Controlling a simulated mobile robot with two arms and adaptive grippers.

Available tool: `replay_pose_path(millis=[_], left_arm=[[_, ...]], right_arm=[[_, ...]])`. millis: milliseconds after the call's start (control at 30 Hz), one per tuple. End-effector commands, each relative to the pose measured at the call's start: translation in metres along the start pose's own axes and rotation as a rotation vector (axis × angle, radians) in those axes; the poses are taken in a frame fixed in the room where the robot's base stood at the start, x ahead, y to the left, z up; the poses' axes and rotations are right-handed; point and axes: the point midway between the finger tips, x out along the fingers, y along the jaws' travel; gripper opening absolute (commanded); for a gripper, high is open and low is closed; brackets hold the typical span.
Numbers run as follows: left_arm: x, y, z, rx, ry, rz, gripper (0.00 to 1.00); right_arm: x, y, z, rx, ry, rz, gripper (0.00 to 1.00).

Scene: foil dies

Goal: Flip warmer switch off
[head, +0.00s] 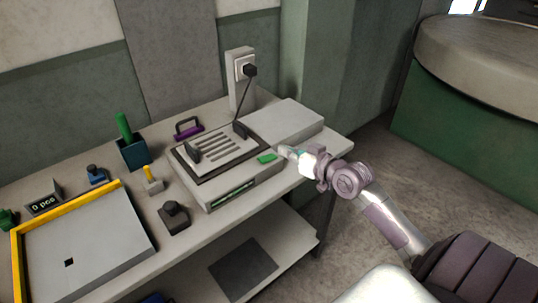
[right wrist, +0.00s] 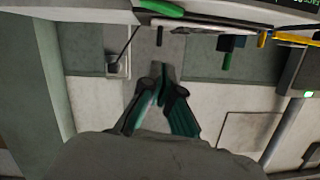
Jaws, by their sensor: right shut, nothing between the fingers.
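The warmer (head: 232,193) is a pale box with a dark-framed slotted top and a green-lit display on its front, standing on the bench. Its green switch (head: 267,158) sits at the right end of the top; which way it is tilted is too small to tell. The green piece at the top edge of the right wrist view (right wrist: 161,8) looks like the same switch. My right gripper (head: 283,151) is shut and empty, its tips just right of the switch; contact cannot be told. It also shows in the right wrist view (right wrist: 162,75). My left gripper is not in view.
A plug with a cord sits in the socket post (head: 240,80) behind the warmer. A yellow-edged tray (head: 105,250), a dark block with a knob (head: 174,218), a yellow-handled stamp (head: 152,183) and a purple-handled tool (head: 188,129) stand left of it.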

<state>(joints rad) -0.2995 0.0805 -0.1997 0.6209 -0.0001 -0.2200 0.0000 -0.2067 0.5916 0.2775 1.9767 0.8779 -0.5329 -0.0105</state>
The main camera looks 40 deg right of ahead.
Motion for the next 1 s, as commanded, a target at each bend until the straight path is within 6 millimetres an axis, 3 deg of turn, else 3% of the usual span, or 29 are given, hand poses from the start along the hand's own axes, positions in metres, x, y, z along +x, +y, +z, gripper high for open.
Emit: replay_pose_path(millis=[300,400,600,1000], left_arm=[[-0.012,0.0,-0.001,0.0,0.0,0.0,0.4],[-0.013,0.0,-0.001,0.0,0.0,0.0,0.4],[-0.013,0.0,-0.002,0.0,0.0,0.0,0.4],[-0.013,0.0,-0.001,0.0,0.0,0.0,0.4]], right_arm=[[0.069,-0.001,-0.003,0.003,0.002,0.0,0.0],[0.071,0.0,0.019,0.004,-0.004,0.001,0.0],[0.075,0.0,0.036,0.001,-0.002,0.0,0.0],[0.075,0.0,0.039,-0.001,0.0,0.001,0.0]])
